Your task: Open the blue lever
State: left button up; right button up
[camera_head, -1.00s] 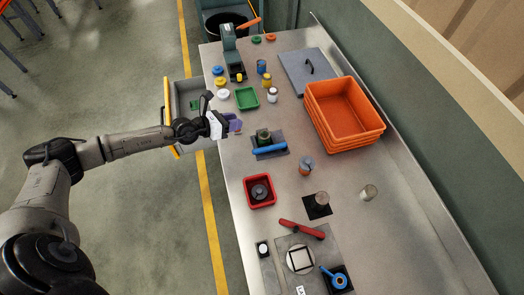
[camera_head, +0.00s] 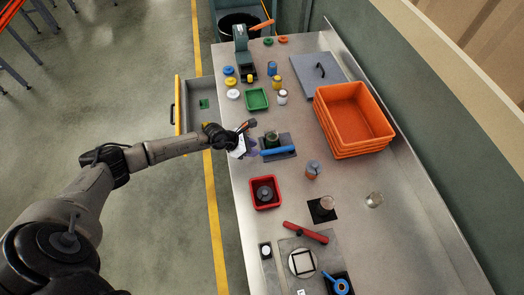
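The blue lever (camera_head: 278,150) is a blue bar lying across a dark plate (camera_head: 289,140) near the middle of the bench. A dark green round part (camera_head: 272,139) sits just behind it on the plate. My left gripper (camera_head: 251,138) is just left of the lever's left end, over the bench. A purple piece (camera_head: 251,148) shows at the gripper; I cannot tell whether it is held or part of the gripper. The finger gap is too small to read. I cannot tell whether the gripper touches the lever. My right gripper is out of view.
A drawer (camera_head: 178,122) stands open at the bench's left edge, beyond my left arm. A red tray (camera_head: 265,205) lies nearer, and a green tray (camera_head: 257,99) farther back. Stacked orange crates (camera_head: 375,143) stand at right. A red lever (camera_head: 305,232) and a blue ring handle (camera_head: 341,286) are nearer.

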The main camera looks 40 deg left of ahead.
aim_at(262, 151)
pick_arm(q)
jog(key=shift+x, duration=2.75)
grip_shut()
